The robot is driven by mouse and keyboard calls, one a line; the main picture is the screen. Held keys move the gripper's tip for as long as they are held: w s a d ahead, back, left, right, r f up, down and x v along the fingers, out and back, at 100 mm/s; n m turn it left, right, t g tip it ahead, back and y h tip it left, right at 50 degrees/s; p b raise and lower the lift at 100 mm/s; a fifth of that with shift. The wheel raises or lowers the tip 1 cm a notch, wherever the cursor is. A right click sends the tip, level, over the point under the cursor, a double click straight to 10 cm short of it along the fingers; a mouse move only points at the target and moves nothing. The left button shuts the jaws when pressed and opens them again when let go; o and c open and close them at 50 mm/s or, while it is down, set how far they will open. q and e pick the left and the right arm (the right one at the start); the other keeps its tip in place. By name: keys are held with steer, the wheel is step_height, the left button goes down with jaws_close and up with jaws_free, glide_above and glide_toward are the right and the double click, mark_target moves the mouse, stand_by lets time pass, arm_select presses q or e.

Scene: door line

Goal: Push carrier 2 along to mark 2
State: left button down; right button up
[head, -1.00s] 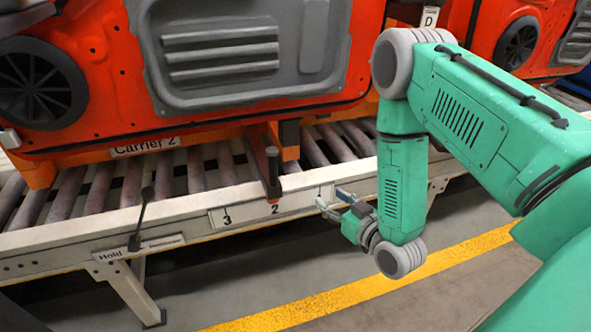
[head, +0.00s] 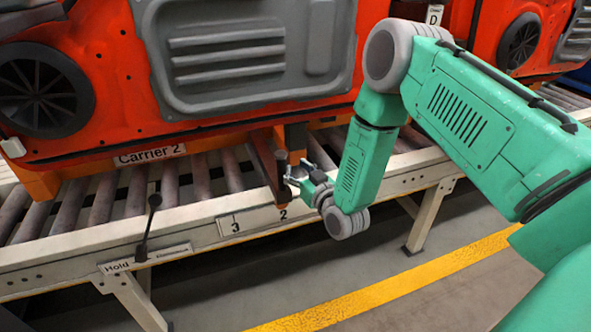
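Carrier 2 (head: 110,143) is an orange frame holding a large red door panel (head: 110,60) with grey trim, on the roller line at left and centre. Its label reads "Carrier 2". The bar's end is just above mark 2 (head: 283,214) on the white strip. My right gripper (head: 297,173) has its fingers apart, close to the right of the post; I cannot tell whether it touches. My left gripper is out of view.
A black lever (head: 148,225) stands at the "Hold" plate (head: 118,266) on the rail. Another red panel (head: 480,30) hangs at right. A yellow floor line (head: 400,285) runs in front.

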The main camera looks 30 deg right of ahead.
steer(key=shift+w+a+r, duration=0.2)
steer(key=shift+w+a, duration=0.05)
steer(key=shift+a, duration=0.3)
steer(key=shift+w+a+r, duration=0.15)
steer(key=shift+w+a, duration=0.05)
steer(key=shift+a, duration=0.5)
steer(key=shift+d, duration=0.1)
steer(key=c, duration=0.6)
steer(key=shift+d, duration=0.25)
jaws_close()
steer(key=shift+c, duration=1.2)
jaws_free()
steer(key=shift+d+f, duration=0.2)
steer(key=shift+d, duration=0.25)
steer(key=o, duration=0.8)
steer(key=shift+s, duration=0.1)
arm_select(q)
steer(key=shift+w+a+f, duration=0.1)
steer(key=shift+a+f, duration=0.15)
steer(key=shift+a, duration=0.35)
arm_select(e)
steer(key=shift+o, duration=0.2)
steer(key=shift+a+r, duration=0.1)
steer(key=shift+a, duration=0.3)
steer(key=shift+d, duration=0.2)
